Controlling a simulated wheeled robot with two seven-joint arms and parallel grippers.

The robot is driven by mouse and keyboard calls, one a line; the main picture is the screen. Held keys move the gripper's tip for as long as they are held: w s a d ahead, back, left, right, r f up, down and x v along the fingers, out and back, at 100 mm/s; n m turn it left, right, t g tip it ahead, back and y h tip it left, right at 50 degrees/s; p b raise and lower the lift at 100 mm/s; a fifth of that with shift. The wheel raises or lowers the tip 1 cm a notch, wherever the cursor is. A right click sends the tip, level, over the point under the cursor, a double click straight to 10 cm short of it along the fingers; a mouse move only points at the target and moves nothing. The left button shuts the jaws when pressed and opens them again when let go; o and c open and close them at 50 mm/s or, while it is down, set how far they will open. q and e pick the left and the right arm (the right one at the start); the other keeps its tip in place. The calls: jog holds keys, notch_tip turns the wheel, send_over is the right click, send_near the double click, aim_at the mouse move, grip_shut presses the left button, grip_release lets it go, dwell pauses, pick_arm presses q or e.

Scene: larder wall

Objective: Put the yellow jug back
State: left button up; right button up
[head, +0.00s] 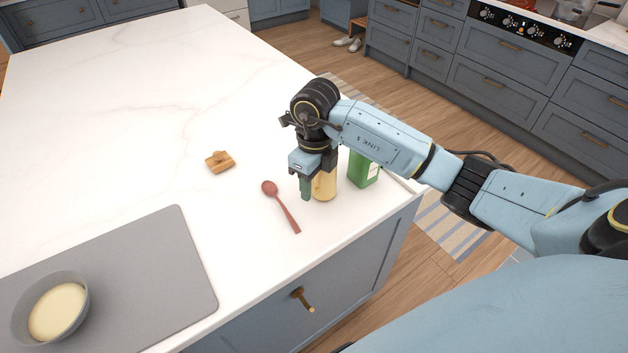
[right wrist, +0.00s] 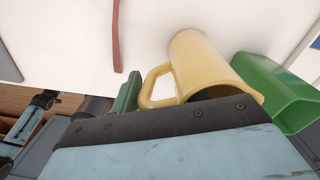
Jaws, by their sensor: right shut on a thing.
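The yellow jug (head: 326,187) stands on the white worktop near its right front edge, partly hidden behind my right gripper (head: 307,188). In the right wrist view the jug (right wrist: 200,65) shows its body, with its handle on the left beside a green finger of mine. My right gripper is shut on the jug, apparently at the handle; the exact grip is partly hidden. My left gripper is not in view.
A red spoon (head: 284,208) and a small wooden object (head: 220,162) lie to the left. A grey mat (head: 160,240) with a bowl (head: 22,312) is at front left. The worktop's far part is clear.

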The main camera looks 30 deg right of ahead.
jog(key=shift+f, duration=0.2)
jog(key=o, duration=1.4)
jog(key=shift+f, duration=0.1)
jog(key=shift+o, duration=0.2)
notch_tip(320, 180, up, 12)
jog(key=shift+d+r, duration=0.15)
jog(key=shift+r, duration=0.05)
